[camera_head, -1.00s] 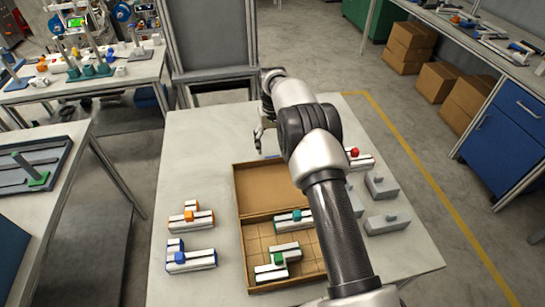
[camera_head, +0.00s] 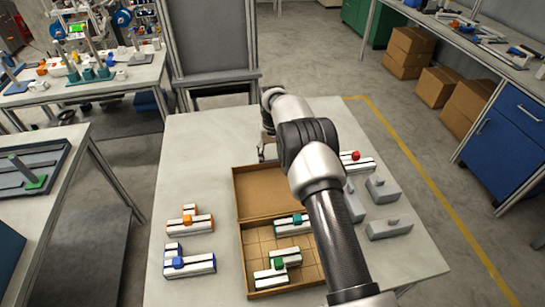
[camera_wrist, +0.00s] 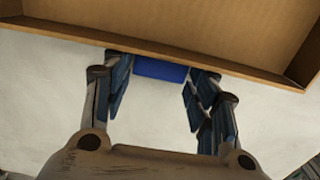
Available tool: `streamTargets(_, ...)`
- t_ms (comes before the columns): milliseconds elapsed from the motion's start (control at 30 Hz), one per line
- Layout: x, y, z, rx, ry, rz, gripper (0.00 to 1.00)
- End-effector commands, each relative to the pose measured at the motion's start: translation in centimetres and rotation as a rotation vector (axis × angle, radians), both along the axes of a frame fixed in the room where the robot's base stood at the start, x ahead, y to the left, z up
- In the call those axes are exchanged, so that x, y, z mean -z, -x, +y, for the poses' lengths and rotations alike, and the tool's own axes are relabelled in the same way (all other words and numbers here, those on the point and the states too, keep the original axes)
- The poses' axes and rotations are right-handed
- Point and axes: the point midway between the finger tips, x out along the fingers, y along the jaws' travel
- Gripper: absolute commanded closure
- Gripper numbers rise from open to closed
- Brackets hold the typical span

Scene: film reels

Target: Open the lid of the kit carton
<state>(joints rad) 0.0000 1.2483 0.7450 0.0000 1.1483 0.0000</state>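The kit carton (camera_head: 243,262) is a brown cardboard box on the table, its gridded inside in view. Its lid (camera_head: 258,188) is folded back away from the box, inner side up; the lid's inside (camera_wrist: 200,22) fills the top of the wrist view. A blue tab (camera_wrist: 160,71) sticks out from the lid's far edge. My gripper (camera_wrist: 158,80) is open, with one finger at each end of the tab; I cannot tell whether they touch it. In the head view my gripper (camera_head: 267,150) is just beyond the lid, partly hidden by my arm.
A teal-topped part (camera_head: 292,224) and a green-topped part (camera_head: 278,268) lie in the carton. An orange-topped part (camera_head: 190,224) and a blue-topped part (camera_head: 188,264) lie to its left. Grey blocks (camera_head: 389,228) and a red-topped part (camera_head: 357,162) stand to the right. The table's far left is clear.

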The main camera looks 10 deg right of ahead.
Motion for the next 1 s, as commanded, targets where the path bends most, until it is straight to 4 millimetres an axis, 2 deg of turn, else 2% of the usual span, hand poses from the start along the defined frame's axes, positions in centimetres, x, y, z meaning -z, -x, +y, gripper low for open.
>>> streamTargets(67,0.0,0.0,0.0,0.000,0.000,0.000,0.55)
streamTargets(633,0.0,0.0,0.0,0.000,0.000,0.000,0.93)
streamTargets(867,-0.5,0.0,0.0,0.000,0.000,-0.014,0.93)
streamTargets(1000,-1.4,-0.1,0.0,0.000,0.000,-0.046,0.93)
